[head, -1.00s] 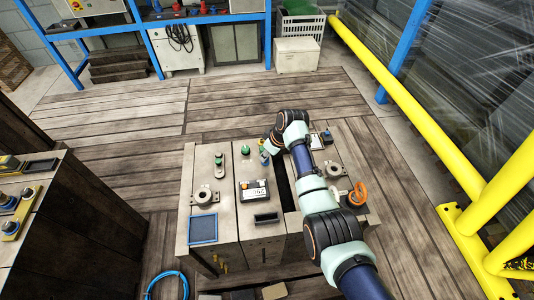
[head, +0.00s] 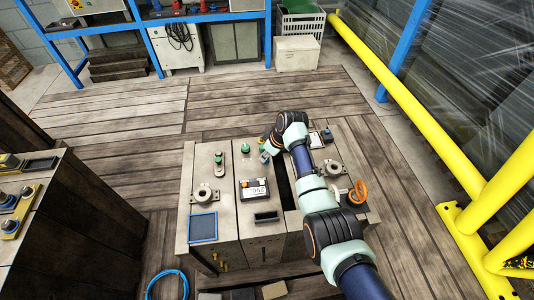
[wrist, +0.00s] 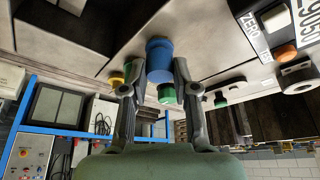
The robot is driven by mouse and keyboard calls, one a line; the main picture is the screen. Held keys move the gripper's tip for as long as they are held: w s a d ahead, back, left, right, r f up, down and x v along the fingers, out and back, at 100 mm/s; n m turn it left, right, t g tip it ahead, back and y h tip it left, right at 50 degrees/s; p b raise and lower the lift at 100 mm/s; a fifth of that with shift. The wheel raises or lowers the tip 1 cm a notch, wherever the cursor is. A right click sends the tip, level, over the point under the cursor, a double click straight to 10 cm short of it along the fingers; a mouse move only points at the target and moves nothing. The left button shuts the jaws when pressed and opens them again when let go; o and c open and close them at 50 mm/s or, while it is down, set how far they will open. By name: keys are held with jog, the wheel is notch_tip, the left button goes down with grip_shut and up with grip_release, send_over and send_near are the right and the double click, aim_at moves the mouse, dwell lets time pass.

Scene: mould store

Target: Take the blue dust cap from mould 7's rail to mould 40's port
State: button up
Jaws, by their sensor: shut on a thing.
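My gripper (wrist: 153,85) is shut on the blue dust cap (wrist: 159,60), which sits between its two fingertips in the wrist view. The cap is close to a pale mould face; I cannot tell whether it touches it. A green cap (wrist: 166,93) shows just beyond the blue one, and a yellow cap (wrist: 116,80) beside the left finger. In the head view my gripper (head: 267,153) is over the middle mould block (head: 250,222), partly hidden by my arm. I cannot read which mould is 7 or 40.
Green caps (head: 245,148), a labelled black box (head: 254,189) and a round fitting (head: 203,194) stand on the mould tops. A dark gap runs beside my arm. Another mould block (head: 70,220) stands left; planked floor lies beyond.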

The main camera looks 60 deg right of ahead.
jog(key=shift+f, duration=0.4)
dwell(0.6)
jog(key=o, duration=0.8)
jog(key=shift+o, duration=0.2)
jog(key=v, duration=1.2)
